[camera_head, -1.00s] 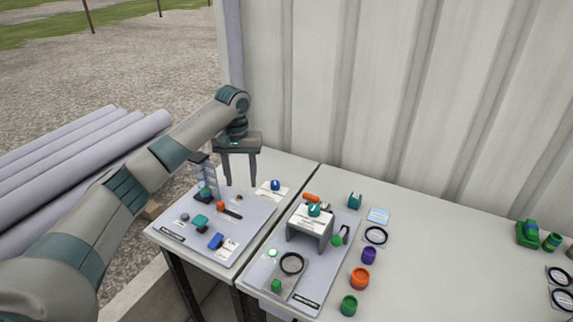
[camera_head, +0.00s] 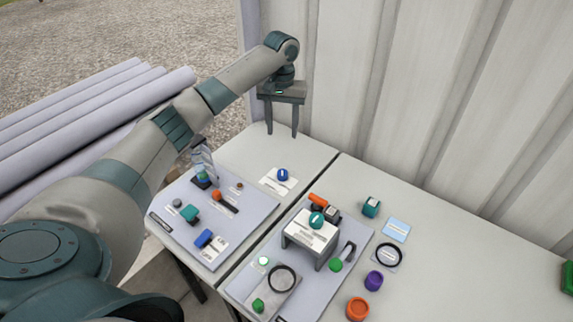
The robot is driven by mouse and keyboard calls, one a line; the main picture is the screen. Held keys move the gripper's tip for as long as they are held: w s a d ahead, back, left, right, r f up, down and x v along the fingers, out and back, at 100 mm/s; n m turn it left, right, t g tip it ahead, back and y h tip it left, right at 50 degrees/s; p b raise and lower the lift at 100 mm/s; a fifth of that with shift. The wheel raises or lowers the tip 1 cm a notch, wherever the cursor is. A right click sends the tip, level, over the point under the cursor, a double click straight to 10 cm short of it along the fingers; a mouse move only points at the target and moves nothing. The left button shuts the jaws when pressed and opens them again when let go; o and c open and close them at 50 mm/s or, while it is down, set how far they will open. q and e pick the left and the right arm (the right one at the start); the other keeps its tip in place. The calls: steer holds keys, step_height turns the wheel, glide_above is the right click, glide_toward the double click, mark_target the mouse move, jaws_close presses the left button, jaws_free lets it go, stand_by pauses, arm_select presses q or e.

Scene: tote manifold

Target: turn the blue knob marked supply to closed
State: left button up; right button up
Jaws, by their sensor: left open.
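A round blue knob (camera_head: 283,175) with a pale pointer mark sits on a small white label plate (camera_head: 268,182) at the back of the left table. The print on the plate is too small to read. A blue block-shaped part (camera_head: 204,238) is on the left panel. My left gripper (camera_head: 282,134) is open and empty, its two fingers pointing down. In the picture it is just above the blue knob, towards the wall, and apart from it. My right gripper is not in view.
The left panel (camera_head: 255,207) holds a clear column and several coloured parts. The right panel (camera_head: 238,286) has a grey raised stand (camera_head: 310,236) with a teal knob. Loose caps and rings stand further right. A ribbed wall (camera_head: 400,90) closes the back.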

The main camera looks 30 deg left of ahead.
mark_target(283, 172)
arm_select(q)
steer(key=shift+s+r, duration=0.1)
steer(key=shift+s, duration=0.15)
step_height(283, 172, down, 18)
steer(key=p, duration=0.4)
steer(key=shift+w+r, duration=0.1)
steer(key=shift+r, duration=0.15)
steer(key=shift+c, duration=0.3)
steer(key=c, duration=1)
